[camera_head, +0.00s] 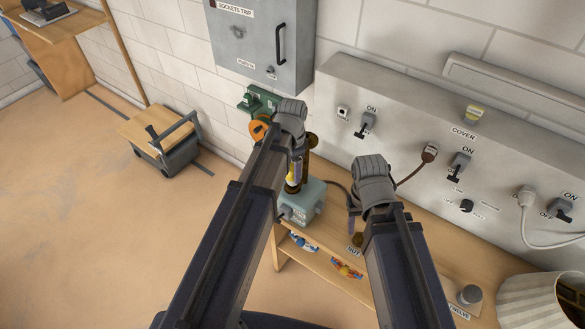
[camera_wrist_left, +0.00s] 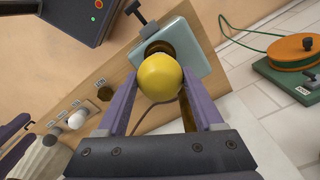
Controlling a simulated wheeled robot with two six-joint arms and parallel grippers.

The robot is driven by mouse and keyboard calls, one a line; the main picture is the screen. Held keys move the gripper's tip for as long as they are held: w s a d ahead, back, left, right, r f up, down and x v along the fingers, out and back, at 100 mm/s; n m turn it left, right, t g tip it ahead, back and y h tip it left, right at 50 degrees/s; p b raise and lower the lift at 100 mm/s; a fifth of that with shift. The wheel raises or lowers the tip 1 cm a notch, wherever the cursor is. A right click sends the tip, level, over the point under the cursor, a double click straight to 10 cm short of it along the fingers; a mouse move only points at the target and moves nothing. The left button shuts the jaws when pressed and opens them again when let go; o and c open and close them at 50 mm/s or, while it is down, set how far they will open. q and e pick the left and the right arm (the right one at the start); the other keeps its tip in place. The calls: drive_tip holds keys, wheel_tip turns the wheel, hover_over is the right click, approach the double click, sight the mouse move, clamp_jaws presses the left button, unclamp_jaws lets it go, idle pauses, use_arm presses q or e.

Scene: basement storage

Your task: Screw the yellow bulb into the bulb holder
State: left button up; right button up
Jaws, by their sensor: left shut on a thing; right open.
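The yellow bulb (camera_wrist_left: 160,77) is between the two fingers of my left gripper (camera_wrist_left: 157,88) in the left wrist view, and the gripper is shut on it. A little yellow (camera_head: 291,189) also shows below my left gripper (camera_head: 294,172) in the head view. The bulb holder is a pale teal box (camera_head: 306,204) on the wooden bench. In the left wrist view the holder (camera_wrist_left: 196,45) has a dark brass socket just beyond the bulb. The bulb hides the contact, so I cannot tell whether its base sits inside. My right gripper (camera_head: 354,216) is open and empty above the bench.
A brass knob (camera_head: 357,239) stands by a label beneath my right gripper. A grey switch panel (camera_head: 400,130) runs along the wall behind the bench. An orange cable reel (camera_wrist_left: 291,48) on a green base is nearby. A lampshade (camera_head: 530,300) stands at the lower right.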

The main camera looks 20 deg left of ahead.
use_arm(q)
drive_tip(key=shift+f+b, duration=0.7)
drive_tip(key=shift+f, duration=0.1)
drive_tip(key=o, duration=1.6)
drive_tip(key=shift+c, duration=0.2)
drive_tip(key=shift+r, duration=0.15)
wheel_tip(320, 180, up, 8)
drive_tip(key=p, duration=0.8)
drive_tip(key=shift+f, duration=0.2)
